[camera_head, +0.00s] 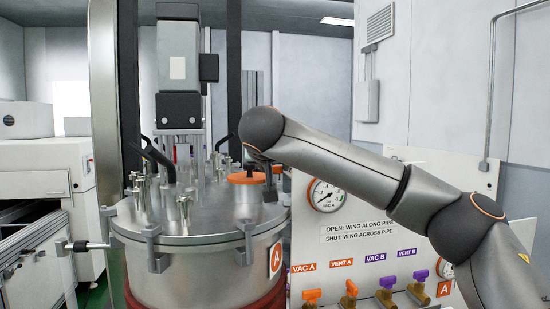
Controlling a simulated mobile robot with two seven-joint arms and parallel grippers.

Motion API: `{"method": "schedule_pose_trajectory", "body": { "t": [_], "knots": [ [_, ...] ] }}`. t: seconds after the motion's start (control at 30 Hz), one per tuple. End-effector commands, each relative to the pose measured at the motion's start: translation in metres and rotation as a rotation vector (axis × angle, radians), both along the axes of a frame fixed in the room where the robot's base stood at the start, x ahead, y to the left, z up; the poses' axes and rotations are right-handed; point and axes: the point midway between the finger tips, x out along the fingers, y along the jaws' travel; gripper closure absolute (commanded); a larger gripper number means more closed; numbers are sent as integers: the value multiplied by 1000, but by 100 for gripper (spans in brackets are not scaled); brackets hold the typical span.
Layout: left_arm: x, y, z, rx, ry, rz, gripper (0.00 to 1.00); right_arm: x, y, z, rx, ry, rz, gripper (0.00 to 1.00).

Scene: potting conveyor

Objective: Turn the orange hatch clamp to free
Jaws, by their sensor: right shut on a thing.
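My right arm reaches in from the right, over the valve panel. My right gripper (268,174) points down at the right edge of the orange hatch, small and mostly hidden by my own wrist. My left gripper is not in view.
A panel with a gauge (327,195) and several coloured valves (386,286) is at the right.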

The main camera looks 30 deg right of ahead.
Motion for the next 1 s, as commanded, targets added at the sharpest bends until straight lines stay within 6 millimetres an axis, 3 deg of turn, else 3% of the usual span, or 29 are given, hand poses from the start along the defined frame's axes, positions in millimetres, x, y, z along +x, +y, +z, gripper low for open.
{"method": "schedule_pose_trajectory", "body": {
  "t": [0.03,0.13,0.6,1.0],
  "knots": [
    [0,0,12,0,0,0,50,1,2,5,-5,4,-43,100],
    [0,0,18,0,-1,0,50,2,3,3,-4,2,-136,100],
    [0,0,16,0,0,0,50,5,4,0,-3,0,-422,100],
    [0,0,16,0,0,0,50,5,5,0,-2,-3,-493,100]
  ]
}}
